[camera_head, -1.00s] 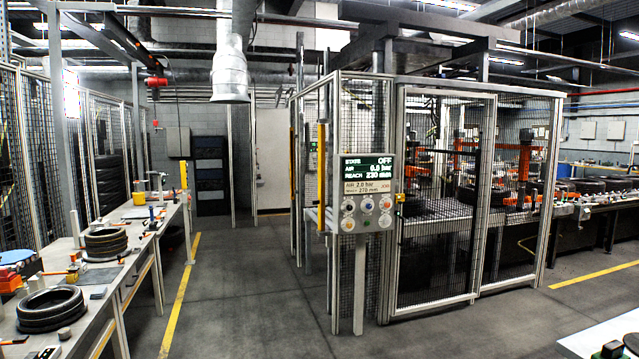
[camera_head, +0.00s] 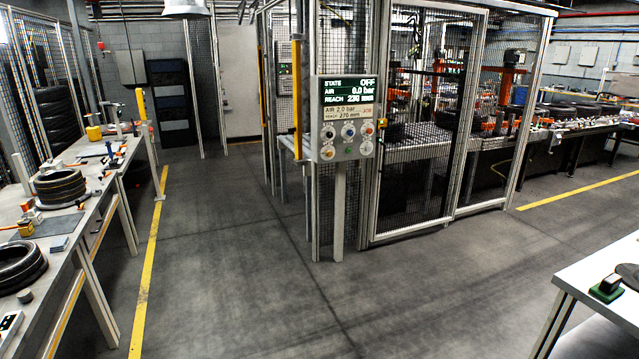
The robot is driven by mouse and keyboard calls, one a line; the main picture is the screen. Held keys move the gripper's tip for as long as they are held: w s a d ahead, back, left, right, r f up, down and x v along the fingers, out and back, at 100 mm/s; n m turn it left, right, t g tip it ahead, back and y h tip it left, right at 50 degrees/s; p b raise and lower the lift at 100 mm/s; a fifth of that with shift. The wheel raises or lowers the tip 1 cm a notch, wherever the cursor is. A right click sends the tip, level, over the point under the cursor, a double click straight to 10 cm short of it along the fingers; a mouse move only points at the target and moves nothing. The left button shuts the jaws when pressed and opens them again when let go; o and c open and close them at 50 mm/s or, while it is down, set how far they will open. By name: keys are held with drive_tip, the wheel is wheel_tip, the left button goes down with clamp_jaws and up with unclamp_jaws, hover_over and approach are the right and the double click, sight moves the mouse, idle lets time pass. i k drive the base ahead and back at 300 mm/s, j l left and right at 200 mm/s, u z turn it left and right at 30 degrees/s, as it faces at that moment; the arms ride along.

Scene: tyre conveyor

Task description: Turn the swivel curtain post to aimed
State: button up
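A slim yellow upright post (camera_head: 297,95) stands at the left corner of the mesh cage, beside the control panel. Another short yellow upright (camera_head: 142,104) stands at the far end of the left bench. I cannot tell for sure which one is the swivel curtain post, or which way it faces. The control panel (camera_head: 347,117) shows STATE OFF, an AIR reading in bar and a REACH reading of about 230 mm. A label below reads AIR 2.0 bar, REACH 270 mm. Several knobs and buttons sit under it. My gripper is not in view.
A long bench (camera_head: 72,242) with tyres and tools runs along the left. A white table (camera_head: 585,262) holding a small green-based device (camera_head: 607,288) is at lower right. The mesh cage (camera_head: 425,130) stands ahead. Grey floor (camera_head: 240,270) between them is clear, with yellow lines.

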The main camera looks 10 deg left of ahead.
sight(296, 44)
drive_tip(key=i+j+u, duration=0.3)
drive_tip(key=i, duration=0.35)
drive_tip(key=i+j+u, duration=0.25)
drive_tip(key=i, duration=0.4)
drive_tip(key=i+u, duration=0.3)
drive_tip(key=i, duration=0.4)
drive_tip(key=i+z, duration=0.15)
drive_tip(key=i, duration=0.35)
drive_tip(key=i+j+z, duration=0.15)
drive_tip(key=i, duration=0.35)
drive_tip(key=i+j+z, duration=0.15)
drive_tip(key=i, duration=0.35)
drive_tip(key=i+j+z, duration=0.1)
drive_tip(key=i+j, duration=0.2)
drive_tip(key=i, duration=0.2)
drive_tip(key=i+j+z, duration=0.6)
drive_tip(key=i+z, duration=0.15)
drive_tip(key=i+j+z, duration=0.35)
drive_tip(key=j, duration=0.15)
